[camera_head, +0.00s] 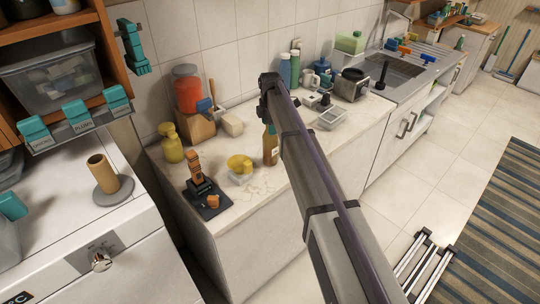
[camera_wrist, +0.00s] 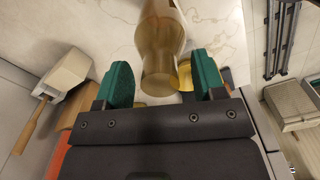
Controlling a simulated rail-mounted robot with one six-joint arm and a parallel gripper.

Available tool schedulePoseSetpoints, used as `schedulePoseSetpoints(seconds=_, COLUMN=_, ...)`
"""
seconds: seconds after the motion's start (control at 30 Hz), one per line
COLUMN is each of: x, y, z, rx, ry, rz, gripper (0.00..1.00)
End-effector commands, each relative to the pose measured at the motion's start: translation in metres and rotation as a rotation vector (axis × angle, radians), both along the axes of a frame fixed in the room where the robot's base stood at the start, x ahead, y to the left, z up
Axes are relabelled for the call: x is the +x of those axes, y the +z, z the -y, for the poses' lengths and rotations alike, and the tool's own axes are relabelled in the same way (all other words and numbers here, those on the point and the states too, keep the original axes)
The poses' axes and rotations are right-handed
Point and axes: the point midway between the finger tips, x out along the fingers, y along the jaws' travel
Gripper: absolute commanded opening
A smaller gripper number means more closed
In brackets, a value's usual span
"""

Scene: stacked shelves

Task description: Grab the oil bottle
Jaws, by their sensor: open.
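The oil bottle (camera_head: 270,146) is amber-brown and stands upright on the marble-look counter, partly hidden behind my arm in the head view. In the wrist view the bottle (camera_wrist: 160,40) is see-through brown and lies in line with the gap between my two teal fingers. My gripper (camera_wrist: 163,62) is open, with a visible gap between the bottle and each finger. In the head view my gripper (camera_head: 266,113) is beside the upper part of the bottle, mostly hidden by my own wrist. I cannot tell how deep the bottle sits between the fingers.
A yellow cup-like item (camera_head: 240,164) and a black stand with orange parts (camera_head: 203,188) are left of the bottle. A clear tray (camera_head: 333,117) is to the right. The counter's front is fairly clear.

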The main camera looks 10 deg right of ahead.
Motion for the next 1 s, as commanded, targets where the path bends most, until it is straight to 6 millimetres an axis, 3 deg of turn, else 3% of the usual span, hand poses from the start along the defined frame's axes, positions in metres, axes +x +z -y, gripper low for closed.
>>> schedulePoseSetpoints(seconds=0.07, x=0.0, y=0.0015, z=0.0, rx=0.0, ry=0.0, rz=0.0, gripper=0.61)
schedulePoseSetpoints(seconds=0.7, x=0.0, y=0.0015, z=0.0, rx=0.0, ry=0.0, rz=0.0, gripper=0.0)
schedulePoseSetpoints(seconds=1.0, x=-0.0002, y=0.0016, z=0.0, rx=0.0, ry=0.0, rz=0.0, gripper=0.0)
